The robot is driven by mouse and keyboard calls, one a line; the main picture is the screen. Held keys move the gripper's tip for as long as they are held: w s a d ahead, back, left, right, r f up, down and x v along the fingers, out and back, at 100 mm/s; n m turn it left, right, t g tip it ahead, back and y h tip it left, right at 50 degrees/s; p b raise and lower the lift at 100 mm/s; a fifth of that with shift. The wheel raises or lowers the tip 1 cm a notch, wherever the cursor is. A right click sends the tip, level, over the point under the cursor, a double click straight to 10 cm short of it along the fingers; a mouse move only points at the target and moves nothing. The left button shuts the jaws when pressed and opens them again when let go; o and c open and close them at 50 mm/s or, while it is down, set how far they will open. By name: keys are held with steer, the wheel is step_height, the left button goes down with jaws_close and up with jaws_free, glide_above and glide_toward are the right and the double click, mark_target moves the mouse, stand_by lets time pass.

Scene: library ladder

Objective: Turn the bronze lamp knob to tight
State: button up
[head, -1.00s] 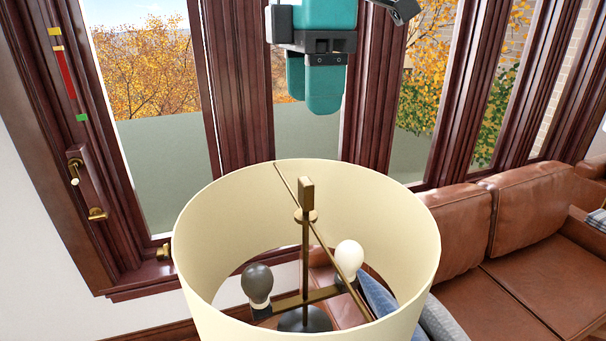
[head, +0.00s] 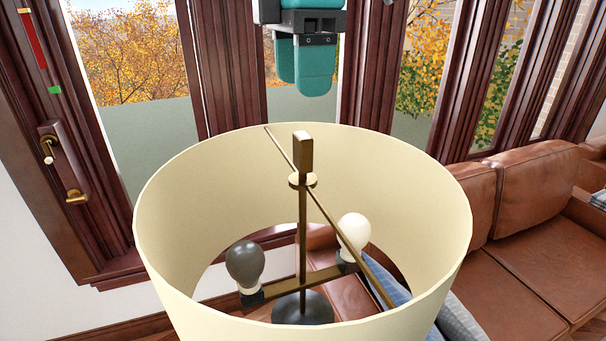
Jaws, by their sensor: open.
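The bronze lamp knob (head: 303,150) stands upright on top of the lamp's central rod, above a round bronze disc (head: 302,181) where the thin crossbar passes. It sits in the middle of the open cream lampshade (head: 170,230). Below it inside the shade are a dark grey bulb (head: 245,262) and a white bulb (head: 354,230). My gripper (head: 302,85) with teal fingers points down. In the picture it is above the knob, apart from it, and empty. Its open jaws are seen nearly side-on, and I cannot tell its depth relative to the knob.
A brown leather sofa (head: 540,220) stands at the right. Dark wood window frames (head: 225,70) run behind the lamp. Brass handles (head: 76,196) are on the left frame. A blue cushion (head: 385,290) shows behind the shade.

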mark_target(303, 135)
step_height(303, 135, down, 10)
steer(key=b, duration=0.8)
steer(key=shift+b, duration=0.3)
steer(key=c, duration=0.9)
